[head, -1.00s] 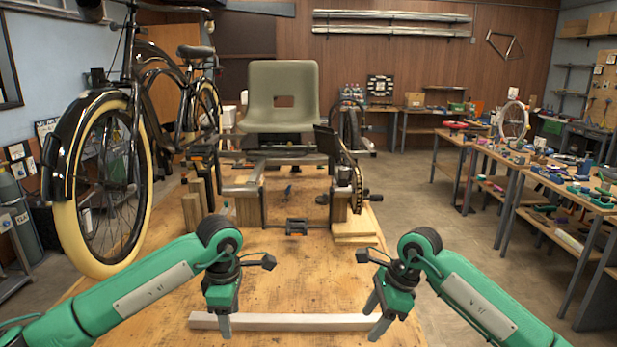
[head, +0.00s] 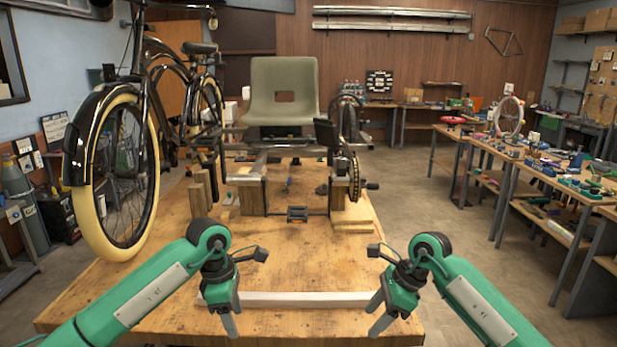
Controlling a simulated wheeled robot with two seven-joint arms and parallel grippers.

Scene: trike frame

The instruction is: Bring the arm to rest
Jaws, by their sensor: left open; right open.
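My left gripper (head: 230,318) hangs over the near part of the wooden bench, its fingers pointing down, close to the left end of a pale bar (head: 300,299). My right gripper (head: 379,314) hangs near the right end of the same bar, its two fingers apart with nothing between them. Both grippers are open and I see nothing held in them. The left fingers overlap in this view. Whether either gripper touches the bar I cannot tell. The trike frame (head: 290,152) with its grey-green seat (head: 283,84) stands on wooden blocks further back.
A black bicycle (head: 118,150) with cream tyres stands at the left. Tool-covered tables (head: 540,165) line the right, with open floor (head: 440,235) between.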

